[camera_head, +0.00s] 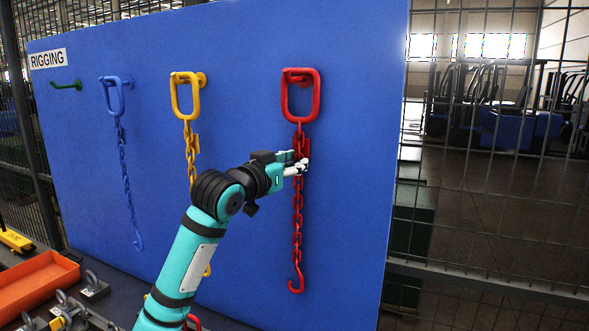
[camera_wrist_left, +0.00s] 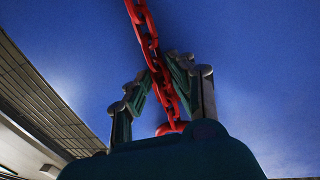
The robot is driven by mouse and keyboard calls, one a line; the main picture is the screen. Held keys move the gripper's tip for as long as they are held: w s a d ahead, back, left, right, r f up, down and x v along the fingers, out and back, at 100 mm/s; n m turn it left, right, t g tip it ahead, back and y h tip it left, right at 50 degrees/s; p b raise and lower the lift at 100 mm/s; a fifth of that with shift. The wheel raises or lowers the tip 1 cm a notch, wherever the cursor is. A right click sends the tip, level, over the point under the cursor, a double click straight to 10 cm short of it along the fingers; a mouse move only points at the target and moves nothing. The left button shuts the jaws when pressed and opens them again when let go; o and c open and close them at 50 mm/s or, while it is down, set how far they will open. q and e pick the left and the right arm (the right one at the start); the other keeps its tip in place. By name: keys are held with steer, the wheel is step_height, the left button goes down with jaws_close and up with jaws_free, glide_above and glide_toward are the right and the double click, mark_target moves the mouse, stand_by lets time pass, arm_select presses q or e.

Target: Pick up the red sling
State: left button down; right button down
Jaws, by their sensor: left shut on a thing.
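The red sling (camera_head: 297,220) is a chain with a large oblong ring at the top and a hook at the bottom. It hangs by its ring from a red peg on the blue board, on the right side of the head view. My left gripper (camera_head: 301,165) is at the upper part of the chain, below the ring, and is shut on it. In the left wrist view the red chain (camera_wrist_left: 144,30) runs down between the two fingers of the left gripper (camera_wrist_left: 160,98). My right gripper is not in view.
The blue board (camera_head: 240,130) also carries a yellow sling (camera_head: 191,150), a blue sling (camera_head: 124,165) and an empty green hook (camera_head: 66,86). An orange tray (camera_head: 38,284) and several grey shackles lie at lower left. A wire mesh fence (camera_head: 500,200) stands at right.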

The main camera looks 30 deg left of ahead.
mark_target(296, 146)
arm_select(q)
steer(key=shift+r, duration=0.75)
step_height(296, 146, up, 2)
steer(key=shift+b, duration=0.65)
steer(key=s+a+b, duration=0.2)
steer(key=s+b, duration=0.3)
steer(key=s, duration=1.3)
steer(key=shift+b, duration=0.3)
